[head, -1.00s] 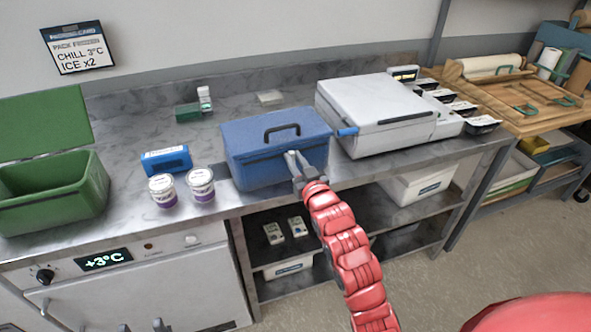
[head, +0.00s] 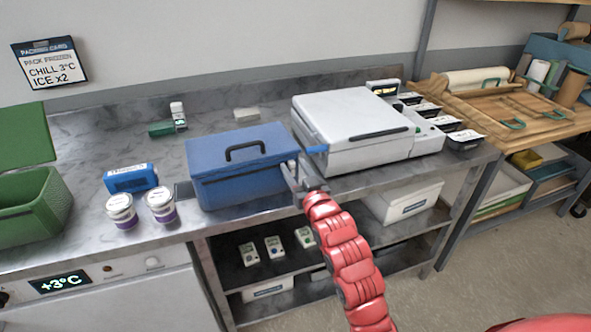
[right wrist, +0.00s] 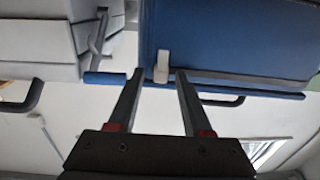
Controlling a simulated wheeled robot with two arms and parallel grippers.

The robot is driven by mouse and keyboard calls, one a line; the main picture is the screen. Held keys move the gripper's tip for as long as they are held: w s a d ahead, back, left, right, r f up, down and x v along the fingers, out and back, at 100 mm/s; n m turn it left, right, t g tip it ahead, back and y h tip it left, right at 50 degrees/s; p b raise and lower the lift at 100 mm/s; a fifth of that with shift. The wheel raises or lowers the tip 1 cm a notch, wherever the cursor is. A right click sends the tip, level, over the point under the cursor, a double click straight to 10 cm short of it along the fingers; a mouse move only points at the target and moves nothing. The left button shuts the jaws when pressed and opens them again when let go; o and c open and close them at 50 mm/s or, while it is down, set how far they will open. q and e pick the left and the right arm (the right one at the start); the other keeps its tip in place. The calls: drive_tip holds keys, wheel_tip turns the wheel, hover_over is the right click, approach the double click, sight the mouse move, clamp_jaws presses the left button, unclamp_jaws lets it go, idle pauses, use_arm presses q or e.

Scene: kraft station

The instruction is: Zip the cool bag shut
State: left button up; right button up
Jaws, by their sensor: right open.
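The blue cool bag (head: 235,185) stands on the steel counter with its lid down and a dark handle on top. I cannot tell how far its seam is zipped. My right gripper (head: 287,168) is at the bag's front right corner. In the right wrist view the gripper (right wrist: 160,74) is open. A small white tab (right wrist: 161,66), which looks like the zip pull, shows between its fingertips, against the blue bag (right wrist: 230,40). I cannot tell whether the fingers touch it. My left gripper is not in view.
A white box-shaped machine (head: 350,125) with a blue-ended lever (head: 316,149) stands close to the bag's right. Two lidded tubs (head: 160,204), a blue pack (head: 131,178) and an open green crate (head: 35,210) are to the left. Shelves lie below the counter.

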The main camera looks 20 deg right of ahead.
drive_tip(key=shift+s, duration=0.1)
drive_tip(key=shift+s+f, duration=0.1)
drive_tip(key=shift+s, duration=0.2)
drive_tip(key=s+d+p, duration=0.1)
drive_tip(key=s+p, duration=0.7)
drive_tip(key=s, duration=0.8)
drive_tip(key=shift+s+d+p, duration=0.2)
drive_tip(key=shift+s+p, duration=0.1)
drive_tip(key=shift+p, duration=0.05)
